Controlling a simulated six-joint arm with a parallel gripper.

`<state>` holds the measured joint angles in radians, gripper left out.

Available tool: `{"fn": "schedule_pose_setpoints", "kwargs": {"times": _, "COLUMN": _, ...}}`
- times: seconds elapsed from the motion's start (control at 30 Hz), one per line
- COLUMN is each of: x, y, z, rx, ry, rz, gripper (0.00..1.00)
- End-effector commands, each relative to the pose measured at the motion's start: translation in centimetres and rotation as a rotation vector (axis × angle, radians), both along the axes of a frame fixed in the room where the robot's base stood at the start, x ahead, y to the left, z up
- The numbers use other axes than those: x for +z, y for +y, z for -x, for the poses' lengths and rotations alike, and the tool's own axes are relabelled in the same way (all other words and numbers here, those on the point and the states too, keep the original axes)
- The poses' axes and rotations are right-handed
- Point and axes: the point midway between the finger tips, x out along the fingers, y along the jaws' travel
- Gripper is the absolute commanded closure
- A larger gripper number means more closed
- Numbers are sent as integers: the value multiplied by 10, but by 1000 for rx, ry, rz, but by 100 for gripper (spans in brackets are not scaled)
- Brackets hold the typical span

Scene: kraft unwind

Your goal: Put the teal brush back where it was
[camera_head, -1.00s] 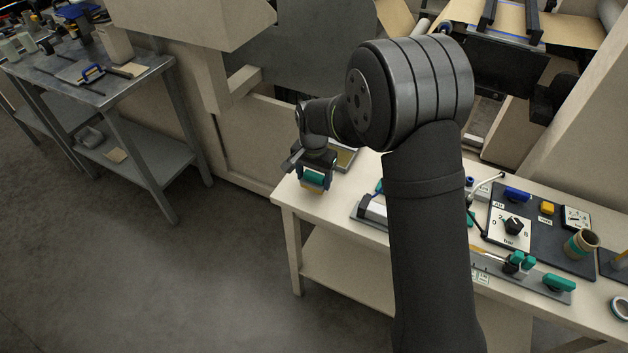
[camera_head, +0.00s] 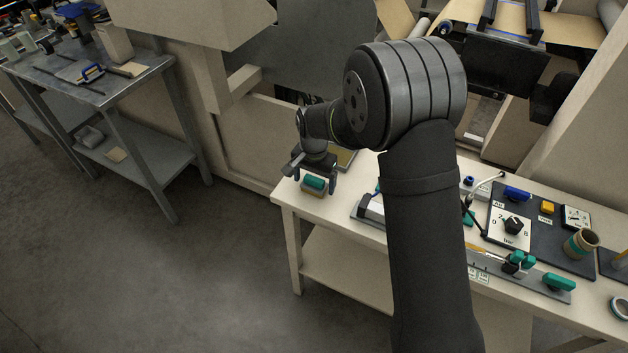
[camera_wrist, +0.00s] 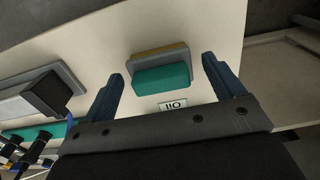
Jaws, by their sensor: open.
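The teal brush (camera_head: 314,183) is a teal block with a tan bristle part, at the left end of the cream bench. My gripper (camera_head: 317,187) is above the brush and open. In the wrist view its two fingers (camera_wrist: 161,75) stand apart on either side of the brush, with a gap on both sides. The brush looks free of the fingers.
The cream bench (camera_head: 335,262) has its front edge close to the brush. A grey fixture with a dark block (camera_wrist: 48,93) lies left of the brush in the wrist view.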

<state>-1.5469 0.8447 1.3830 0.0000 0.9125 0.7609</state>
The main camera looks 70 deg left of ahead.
Motion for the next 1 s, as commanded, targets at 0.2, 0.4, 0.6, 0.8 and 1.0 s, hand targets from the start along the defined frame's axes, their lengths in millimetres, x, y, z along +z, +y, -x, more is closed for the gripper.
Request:
{"fn": "schedule_pose_setpoints", "kwargs": {"times": 0.2, "x": 40, "y": 1, "z": 0, "rx": 0, "ry": 0, "rz": -6, "gripper": 13}}
{"fn": "schedule_pose_setpoints", "kwargs": {"times": 0.4, "x": 83, "y": 1, "z": 0, "rx": 0, "ry": -1, "rz": -5, "gripper": 13}}
{"fn": "schedule_pose_setpoints", "kwargs": {"times": 0.6, "x": 110, "y": 0, "z": 0, "rx": 0, "ry": -1, "rz": -2, "gripper": 13}}
{"fn": "schedule_pose_setpoints", "kwargs": {"times": 0.8, "x": 118, "y": 0, "z": 0, "rx": 0, "ry": -1, "rz": -1, "gripper": 13}}
{"fn": "schedule_pose_setpoints", "kwargs": {"times": 1.0, "x": 118, "y": 0, "z": 0, "rx": 0, "ry": 0, "rz": 0, "gripper": 13}}
